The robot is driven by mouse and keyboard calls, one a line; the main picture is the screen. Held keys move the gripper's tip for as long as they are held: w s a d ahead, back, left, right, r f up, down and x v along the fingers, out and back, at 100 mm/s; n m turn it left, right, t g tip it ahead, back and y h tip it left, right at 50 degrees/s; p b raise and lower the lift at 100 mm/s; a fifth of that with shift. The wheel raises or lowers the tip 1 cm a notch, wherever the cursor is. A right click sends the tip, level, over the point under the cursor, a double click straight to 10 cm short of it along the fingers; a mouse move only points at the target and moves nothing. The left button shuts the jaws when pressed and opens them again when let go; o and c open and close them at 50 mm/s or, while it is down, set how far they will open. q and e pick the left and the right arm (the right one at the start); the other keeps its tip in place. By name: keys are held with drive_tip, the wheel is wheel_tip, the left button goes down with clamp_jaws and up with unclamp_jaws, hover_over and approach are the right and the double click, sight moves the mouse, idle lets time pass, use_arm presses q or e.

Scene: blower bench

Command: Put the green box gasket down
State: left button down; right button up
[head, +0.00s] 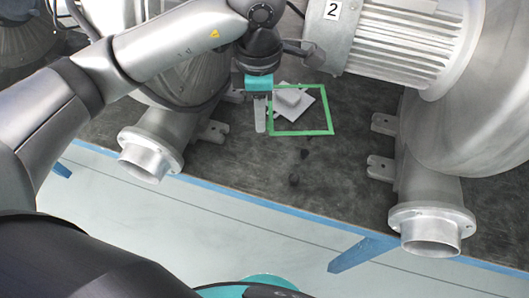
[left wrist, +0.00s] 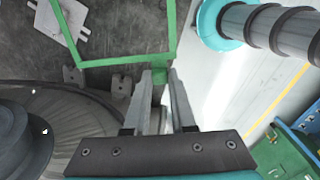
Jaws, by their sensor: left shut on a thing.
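The green box gasket (head: 302,133) is a thin square frame over the dark bench mat between two blowers. My left gripper (head: 260,115) points down at its left side in the head view. In the left wrist view, my left gripper (left wrist: 161,78) is shut on one corner of the green box gasket (left wrist: 125,60). I cannot tell whether the gasket touches the mat or hangs just above it. My right gripper is not in view.
A pale plate with a raised block (head: 290,101) shows through the frame. A motor marked 2 (head: 390,35) and blower outlets at left (head: 150,155) and right (head: 430,228) flank the spot. Small dark bits (head: 294,180) lie on the mat (head: 245,175). Blue tape (head: 270,205) runs along the front.

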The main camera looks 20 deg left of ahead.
use_arm(q)
drive_tip(key=n, duration=0.2)
drive_tip(key=d+n, duration=0.1)
drive_tip(key=shift+w+f+n, duration=0.15)
drive_tip(key=shift+f+n, duration=0.25)
drive_tip(key=n, duration=0.3)
drive_tip(key=shift+w+d+f+n, duration=0.15)
drive_tip(key=shift+d+f+n, duration=0.2)
drive_tip(key=shift+n, duration=0.05)
drive_tip(key=d+f+n, duration=0.1)
drive_tip(key=n, duration=0.5)
drive_tip(key=b, duration=0.2)
hover_over(272, 178)
drive_tip(key=shift+n, duration=0.3)
wheel_tip(272, 178, down, 16)
drive_tip(key=shift+d+r, duration=0.1)
drive_tip(key=shift+f+b, duration=0.5)
drive_tip(key=shift+f, duration=1.7)
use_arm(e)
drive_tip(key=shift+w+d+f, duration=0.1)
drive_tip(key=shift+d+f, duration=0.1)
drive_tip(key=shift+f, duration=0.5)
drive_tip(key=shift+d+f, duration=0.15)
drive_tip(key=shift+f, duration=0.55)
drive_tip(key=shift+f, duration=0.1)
use_arm(q)
drive_tip(key=c, duration=1.2)
unclamp_jaws()
drive_tip(key=shift+f, duration=0.15)
drive_tip(key=o, duration=0.4)
